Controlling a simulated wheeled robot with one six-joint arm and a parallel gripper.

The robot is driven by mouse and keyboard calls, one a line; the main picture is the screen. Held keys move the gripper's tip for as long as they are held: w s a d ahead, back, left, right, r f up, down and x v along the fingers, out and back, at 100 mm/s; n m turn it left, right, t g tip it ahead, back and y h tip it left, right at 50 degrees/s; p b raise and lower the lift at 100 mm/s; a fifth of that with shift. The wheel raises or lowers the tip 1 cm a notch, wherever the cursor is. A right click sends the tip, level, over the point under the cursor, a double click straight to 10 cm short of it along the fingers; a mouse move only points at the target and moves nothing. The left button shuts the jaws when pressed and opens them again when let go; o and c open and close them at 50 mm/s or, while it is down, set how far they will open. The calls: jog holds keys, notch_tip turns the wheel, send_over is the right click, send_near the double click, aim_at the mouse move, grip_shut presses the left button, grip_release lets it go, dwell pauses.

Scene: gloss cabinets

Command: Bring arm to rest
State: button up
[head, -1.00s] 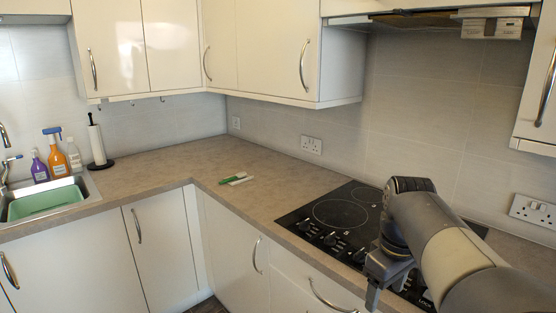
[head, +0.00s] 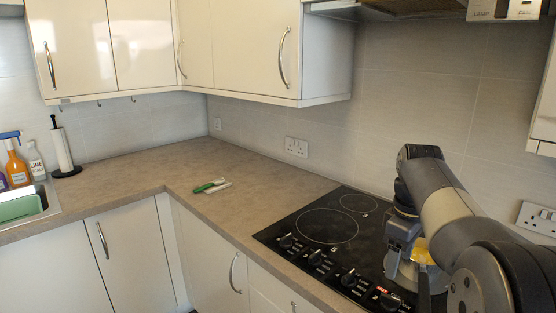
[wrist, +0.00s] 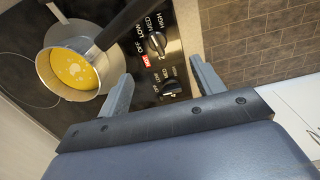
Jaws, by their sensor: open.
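My gripper (wrist: 162,68) is open and empty in the wrist view, its two grey fingers apart above the hob's front knobs. In the head view my arm reaches in from the right and my gripper hangs low over the hob's right part, partly hidden. A metal saucepan (wrist: 43,74) with yellow-orange contents stands on the hob beside the left finger. Its black handle (wrist: 122,22) extends up and right, clear of the fingers. In the head view the pan (head: 408,273) shows just behind and below my gripper.
The black hob (head: 300,228) has a row of knobs along its front. A green-and-white item (head: 211,186) lies on the open worktop (head: 150,168). Bottles and a sink (head: 40,202) are at far left. Wall cabinets (head: 245,50) and a hood (head: 390,10) hang above.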

aim_at(391, 296)
jog(key=f, duration=0.5)
jog(key=f+b, duration=0.1)
jog(key=f, duration=0.4)
jog(key=shift+w+d, duration=0.1)
jog(key=shift+w, duration=0.1)
jog(key=shift+f, duration=0.25)
jog(key=m+p, duration=0.2)
jog(key=m, duration=0.1)
jog(key=m+p, duration=0.2)
jog(key=m, duration=0.4)
jog(key=shift+f+p, duration=0.1)
jog(key=shift+p, duration=0.2)
